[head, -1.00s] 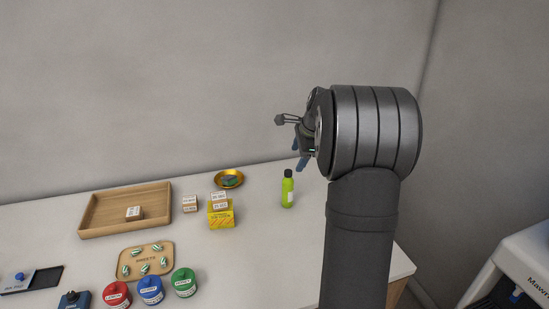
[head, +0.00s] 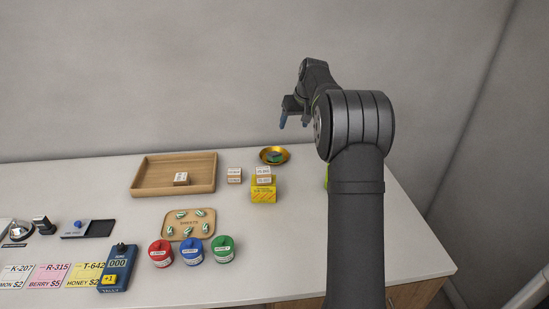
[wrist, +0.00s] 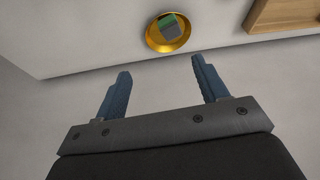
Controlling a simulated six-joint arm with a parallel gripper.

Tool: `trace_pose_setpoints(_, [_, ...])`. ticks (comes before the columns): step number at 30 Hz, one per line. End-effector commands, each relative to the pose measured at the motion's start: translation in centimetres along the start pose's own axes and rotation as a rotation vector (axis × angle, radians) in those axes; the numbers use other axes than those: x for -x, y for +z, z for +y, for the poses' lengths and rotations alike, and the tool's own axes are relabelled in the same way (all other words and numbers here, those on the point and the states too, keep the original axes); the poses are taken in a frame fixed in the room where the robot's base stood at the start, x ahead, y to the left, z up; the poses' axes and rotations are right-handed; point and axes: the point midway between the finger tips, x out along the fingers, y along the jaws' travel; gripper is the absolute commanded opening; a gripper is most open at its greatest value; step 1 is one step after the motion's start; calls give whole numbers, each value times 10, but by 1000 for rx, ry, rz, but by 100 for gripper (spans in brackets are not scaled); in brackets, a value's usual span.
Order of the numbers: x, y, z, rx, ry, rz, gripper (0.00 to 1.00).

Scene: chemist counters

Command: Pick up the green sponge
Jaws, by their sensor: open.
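The green sponge (wrist: 167,21) lies in a round gold dish (wrist: 152,39), with a grey part beside its green part. In the head view the sponge (head: 275,157) is small in the gold dish (head: 264,154) at the back of the counter. My gripper (head: 294,124) is above the counter's back edge, higher than the dish and a little to its right. In the wrist view my gripper (wrist: 163,82) has its two blue fingers wide apart with nothing between them. The dish is beyond the fingertips there, apart from them.
A wooden tray (head: 143,177) holds a small box left of the dish. White boxes (head: 234,175) and a yellow box (head: 263,194) stand near it. A green bottle (head: 327,178) is mostly hidden behind my arm. Jars and a sweets board (head: 188,239) are in front.

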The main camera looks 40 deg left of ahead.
Motion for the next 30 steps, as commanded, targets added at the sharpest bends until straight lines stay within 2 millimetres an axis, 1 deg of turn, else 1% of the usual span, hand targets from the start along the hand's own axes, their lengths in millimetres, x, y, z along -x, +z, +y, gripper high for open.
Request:
trace_pose_setpoints(1, [-4, -4, -6, 69, -1, -1, 66])
trace_pose_setpoints(3, [-7, -9, -12, 147, -2, -1, 66])
trace_pose_setpoints(8, [-15, -12, -17, 223, -3, -3, 66])
trace_pose_setpoints(11, [-30, -12, -17, 226, -4, -5, 66])
trace_pose_setpoints(21, [-104, -11, -17, 224, -4, -5, 66])
trace_pose_setpoints(25, [-122, -11, -17, 224, -3, -3, 66])
trace_pose_setpoints(30, [-132, -11, -17, 223, -3, -2, 66])
